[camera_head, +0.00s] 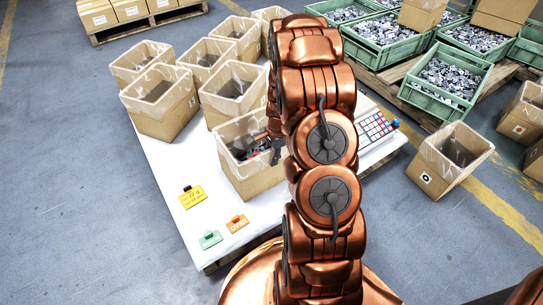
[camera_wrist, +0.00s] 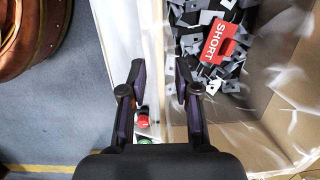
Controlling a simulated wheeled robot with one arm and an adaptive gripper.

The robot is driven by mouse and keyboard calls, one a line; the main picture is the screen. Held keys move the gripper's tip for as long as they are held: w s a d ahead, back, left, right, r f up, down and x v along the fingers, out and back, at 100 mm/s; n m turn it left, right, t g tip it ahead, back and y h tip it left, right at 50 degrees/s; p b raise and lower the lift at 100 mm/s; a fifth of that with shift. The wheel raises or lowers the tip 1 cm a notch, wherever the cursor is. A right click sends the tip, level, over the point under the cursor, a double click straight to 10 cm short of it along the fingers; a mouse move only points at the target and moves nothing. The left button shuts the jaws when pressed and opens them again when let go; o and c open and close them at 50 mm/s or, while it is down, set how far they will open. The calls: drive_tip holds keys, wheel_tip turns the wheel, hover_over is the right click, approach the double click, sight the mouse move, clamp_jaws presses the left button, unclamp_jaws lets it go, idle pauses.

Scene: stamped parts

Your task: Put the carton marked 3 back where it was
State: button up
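I cannot read a 3 on any carton. An open carton (camera_head: 258,181) with a clear liner stands on the white platform (camera_head: 173,165), partly behind my arm. The wrist view shows an open carton (camera_wrist: 288,118) holding grey stamped parts and a red tag (camera_wrist: 217,41) reading SHORT; it appears to be the same one. My gripper (camera_wrist: 158,84) is open, its two fingers apart. A carton wall edge lies below and between them; I cannot tell whether they touch it. In the head view my arm hides most of the gripper.
Several open cartons (camera_head: 165,118) stand at the platform's back left. A keypad unit (camera_head: 374,128) is right of my arm. A carton with a round mark (camera_head: 428,182) stands on the floor. Green crates (camera_head: 435,103) hold parts.

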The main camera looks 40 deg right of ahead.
drive_tip(key=shift+r, duration=0.1)
wheel_tip(320, 180, up, 11)
drive_tip(key=d+p, duration=0.2)
drive_tip(key=p, duration=0.2)
drive_tip(key=s+a+r+n, duration=0.4)
drive_tip(key=a+r, duration=0.3)
drive_tip(key=a, duration=0.2)
drive_tip(key=s+a+r+n+g, duration=0.1)
drive_tip(key=s+a+r+n, duration=0.3)
drive_tip(key=s, duration=0.4)
drive_tip(key=s+a+r+n+g+h, duration=0.1)
drive_tip(key=s+a+r+n, duration=0.3)
drive_tip(key=s, duration=0.5)
drive_tip(key=s+a+r+n+g, duration=0.2)
drive_tip(key=s+a+r+n, duration=0.1)
drive_tip(key=s+a+n, duration=0.4)
drive_tip(key=shift+s+a+r+h, duration=0.35)
drive_tip(key=shift+s+a, duration=0.25)
drive_tip(key=shift+s, duration=0.3)
drive_tip(key=shift+r, duration=0.1)
